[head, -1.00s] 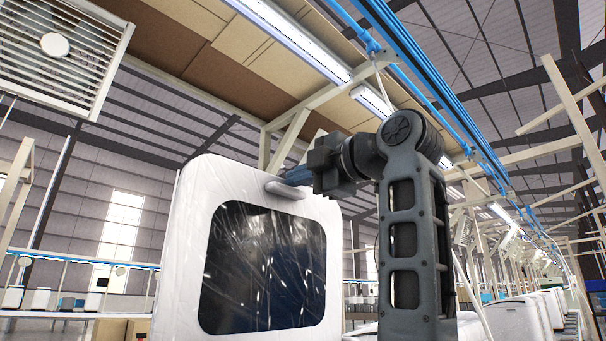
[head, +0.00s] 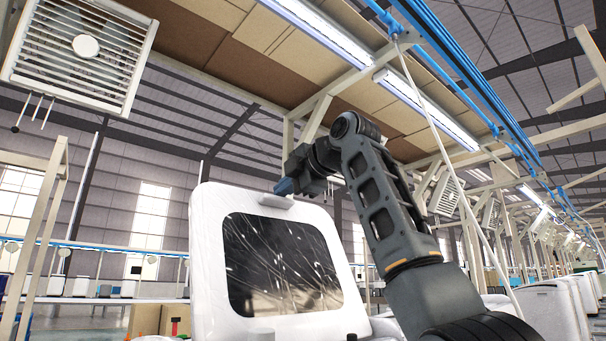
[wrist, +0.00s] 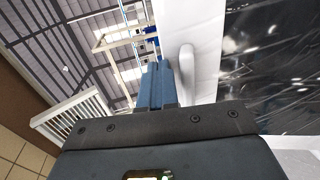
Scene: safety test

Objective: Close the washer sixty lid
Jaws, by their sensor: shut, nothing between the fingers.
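The washer lid (head: 211,252) stands raised, nearly upright, in the head view. It is white with a dark, shiny window (head: 280,265) and a small white handle (head: 275,200) at its top edge. In the wrist view the blue fingers (wrist: 158,85) are together beside the handle (wrist: 187,72) and the white lid border (wrist: 205,40). Whether they touch the lid I cannot tell. The washer body is mostly out of view below.
A rope (head: 455,160) hangs from the blue overhead rail (head: 470,75) at right. A slatted vent (head: 80,48) is at upper left. White machines (head: 555,305) line the right side. The air left of the lid is open.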

